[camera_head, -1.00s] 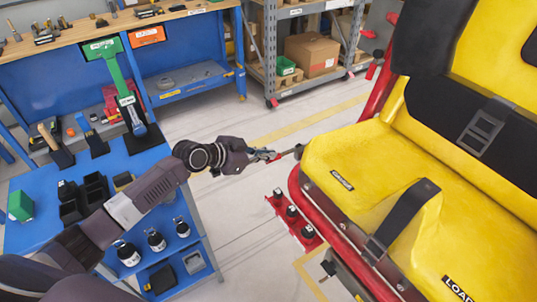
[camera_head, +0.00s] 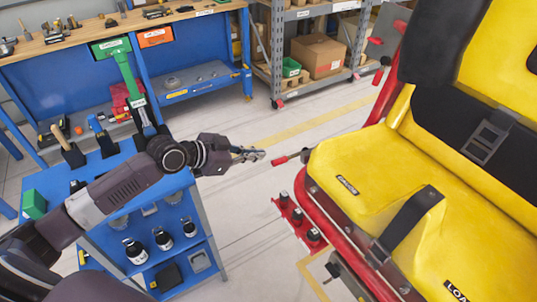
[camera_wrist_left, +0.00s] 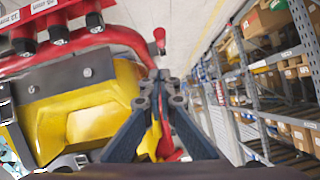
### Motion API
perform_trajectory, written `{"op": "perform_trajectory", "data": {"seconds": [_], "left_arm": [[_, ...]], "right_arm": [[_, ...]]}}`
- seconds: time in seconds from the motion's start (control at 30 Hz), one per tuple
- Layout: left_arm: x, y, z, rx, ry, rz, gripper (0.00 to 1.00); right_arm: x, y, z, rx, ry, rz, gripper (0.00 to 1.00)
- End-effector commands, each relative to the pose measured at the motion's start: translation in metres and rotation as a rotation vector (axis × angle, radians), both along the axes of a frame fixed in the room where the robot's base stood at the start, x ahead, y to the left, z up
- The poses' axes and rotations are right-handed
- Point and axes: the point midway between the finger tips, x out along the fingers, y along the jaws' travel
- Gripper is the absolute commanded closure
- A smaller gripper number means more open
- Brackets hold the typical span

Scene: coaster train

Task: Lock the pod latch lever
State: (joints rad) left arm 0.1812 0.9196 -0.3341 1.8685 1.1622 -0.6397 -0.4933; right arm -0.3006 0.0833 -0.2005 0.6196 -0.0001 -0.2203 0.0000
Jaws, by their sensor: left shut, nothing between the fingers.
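The yellow-seated pod (camera_head: 375,165) with its red frame fills the right of the head view. A short lever with a red grip (camera_head: 281,160) sticks out left from the seat's near left corner; I take it for the latch lever. My left gripper (camera_head: 258,155) is shut and empty, just left of the red grip, with a small gap between them. In the left wrist view the shut fingers (camera_wrist_left: 163,78) point along the pod's red frame. A red-tipped part (camera_wrist_left: 160,36) shows beyond them; I cannot tell whether it is the same lever. My right gripper is not in view.
A blue tool cart (camera_head: 185,190) with bottles stands below my left arm. A red bracket with black knobs (camera_head: 298,218) sits beside the pod. A workbench (camera_head: 130,22) and shelving (camera_head: 275,55) stand behind. Open floor lies between cart and pod.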

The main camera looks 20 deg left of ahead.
Motion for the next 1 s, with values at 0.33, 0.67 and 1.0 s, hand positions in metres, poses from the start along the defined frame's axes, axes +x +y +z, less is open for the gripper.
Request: {"op": "perform_trajectory", "data": {"seconds": [0.33,0.67,1.0], "left_arm": [[-0.017,0.012,0.008,-0.001,-0.002,0.0,1.0],[-0.017,0.012,0.009,-0.001,-0.002,0.0,1.0],[-0.049,-0.022,-0.029,0.007,0.079,-0.031,1.0]], "right_arm": [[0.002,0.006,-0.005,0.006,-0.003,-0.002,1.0],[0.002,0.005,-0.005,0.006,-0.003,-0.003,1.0],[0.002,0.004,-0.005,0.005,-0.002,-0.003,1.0]]}}
